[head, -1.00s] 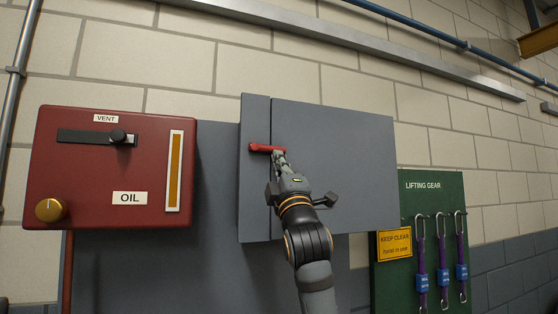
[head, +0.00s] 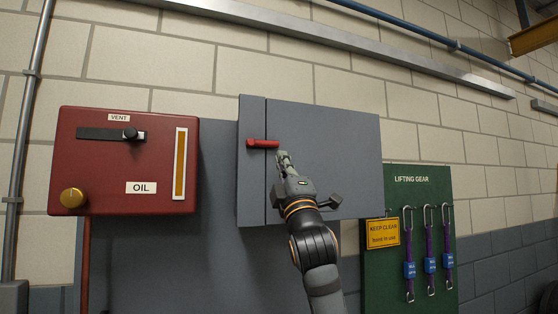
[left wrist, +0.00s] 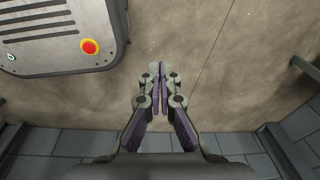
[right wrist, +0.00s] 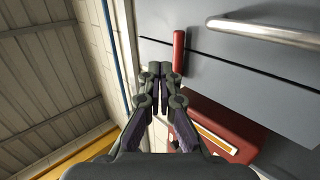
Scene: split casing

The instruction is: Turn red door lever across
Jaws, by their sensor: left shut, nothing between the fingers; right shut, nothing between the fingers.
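The red door lever (head: 262,143) lies roughly level across the seam at the left edge of the grey cabinet door (head: 335,160). In the right wrist view the lever (right wrist: 179,52) stands beyond my fingertips, slightly to their right. My right gripper (head: 283,156) is shut and empty, just right of and below the lever's right end in the head view, with a small gap between them. It also shows in the right wrist view (right wrist: 160,68).
A red oil box (head: 105,170) with a vent knob hangs left of the cabinet. A green lifting gear board (head: 385,280) with purple slings hangs to the right. A metal bar handle (right wrist: 265,32) shows in the right wrist view. A panel with a red button (left wrist: 89,46) is near my left gripper.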

